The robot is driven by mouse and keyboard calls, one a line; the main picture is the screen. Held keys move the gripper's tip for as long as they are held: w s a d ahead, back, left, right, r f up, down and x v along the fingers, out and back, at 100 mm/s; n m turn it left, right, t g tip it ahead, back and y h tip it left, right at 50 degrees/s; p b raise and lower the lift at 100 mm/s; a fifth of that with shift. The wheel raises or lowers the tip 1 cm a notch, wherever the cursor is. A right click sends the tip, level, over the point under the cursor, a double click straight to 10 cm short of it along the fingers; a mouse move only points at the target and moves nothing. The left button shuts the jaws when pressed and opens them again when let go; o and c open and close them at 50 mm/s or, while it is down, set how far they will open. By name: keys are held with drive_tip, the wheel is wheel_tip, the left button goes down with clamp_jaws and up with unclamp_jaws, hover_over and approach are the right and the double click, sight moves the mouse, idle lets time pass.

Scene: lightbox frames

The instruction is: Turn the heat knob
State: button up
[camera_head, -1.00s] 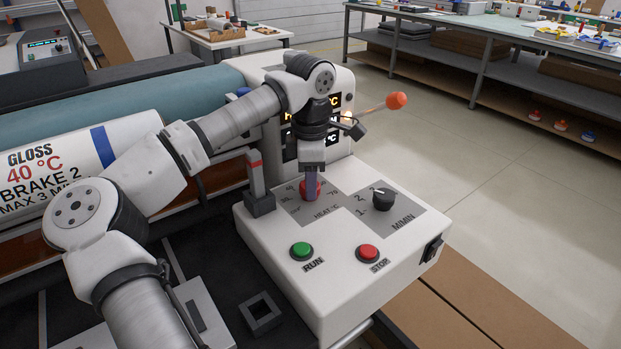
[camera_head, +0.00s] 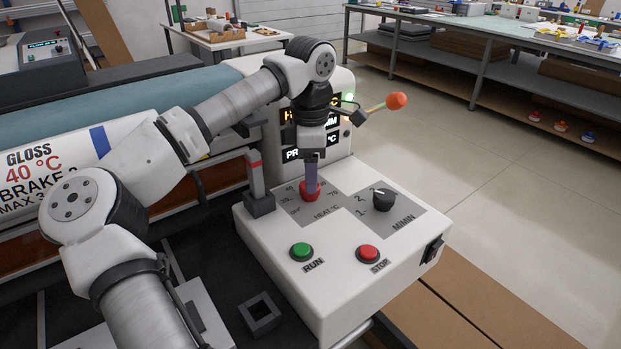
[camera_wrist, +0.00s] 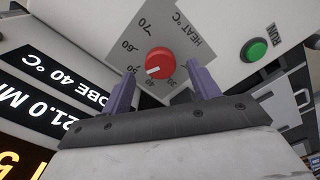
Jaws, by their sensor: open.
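The red heat knob (camera_head: 309,191) sits on the grey HEAT °C plate of the white control box. My gripper (camera_head: 311,178) points down just above it, fingers open. In the wrist view, the knob (camera_wrist: 160,62) lies between and beyond the two purple fingers, with clear gaps on both sides. Its white pointer line aims toward the 40–50 side of the scale, but the exact mark is hard to read. The fingers do not appear to touch the knob.
A black M/MIN knob (camera_head: 383,200) is to the right. A green RUN button (camera_head: 301,252) and red STOP button (camera_head: 368,254) are in front. A red-topped lever (camera_head: 257,183) stands close on the left; an orange-ended lever (camera_head: 396,101) sticks out behind.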

wheel_tip(320, 180, up, 11)
idle(0.5)
